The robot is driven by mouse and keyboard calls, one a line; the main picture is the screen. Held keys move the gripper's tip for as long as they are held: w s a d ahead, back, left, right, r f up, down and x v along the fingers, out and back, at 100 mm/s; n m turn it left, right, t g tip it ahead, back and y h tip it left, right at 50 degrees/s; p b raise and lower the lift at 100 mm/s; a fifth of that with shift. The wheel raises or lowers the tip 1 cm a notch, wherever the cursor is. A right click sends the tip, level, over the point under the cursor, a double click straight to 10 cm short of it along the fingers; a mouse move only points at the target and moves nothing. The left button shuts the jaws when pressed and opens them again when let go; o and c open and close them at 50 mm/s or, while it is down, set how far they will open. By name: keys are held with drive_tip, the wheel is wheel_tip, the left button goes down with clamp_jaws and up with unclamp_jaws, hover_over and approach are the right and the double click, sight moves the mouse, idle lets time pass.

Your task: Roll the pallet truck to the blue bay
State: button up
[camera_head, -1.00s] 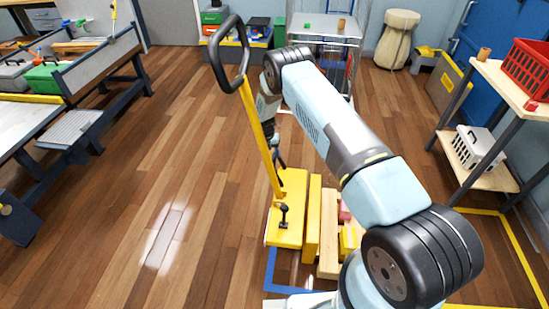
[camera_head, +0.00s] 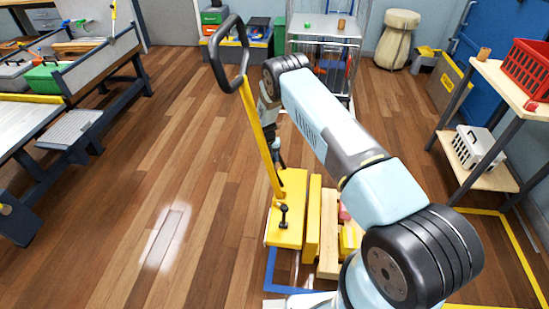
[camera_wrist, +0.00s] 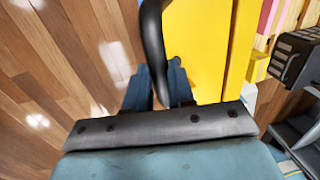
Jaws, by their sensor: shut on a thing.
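The yellow pallet truck (camera_head: 291,226) stands on the wood floor in the lower middle of the head view. Its yellow tiller leans up to the left and ends in a black loop handle (camera_head: 217,62). A blue floor line (camera_head: 270,272) shows at the truck's near left corner; my arm hides the rest of that bay. My gripper (camera_head: 277,157) is beside the tiller, partly hidden. In the wrist view my gripper (camera_wrist: 160,92) is shut on a black curved bar (camera_wrist: 152,45), with the yellow truck body below.
A wooden pallet (camera_head: 329,240) with pink and yellow boxes sits right of the truck's yellow body. A yellow floor line (camera_head: 520,250) runs at the right, near a shelf (camera_head: 468,165). Workbenches (camera_head: 80,120) stand at the left, a wire rack (camera_head: 325,45) behind. The left floor is clear.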

clamp_jaws()
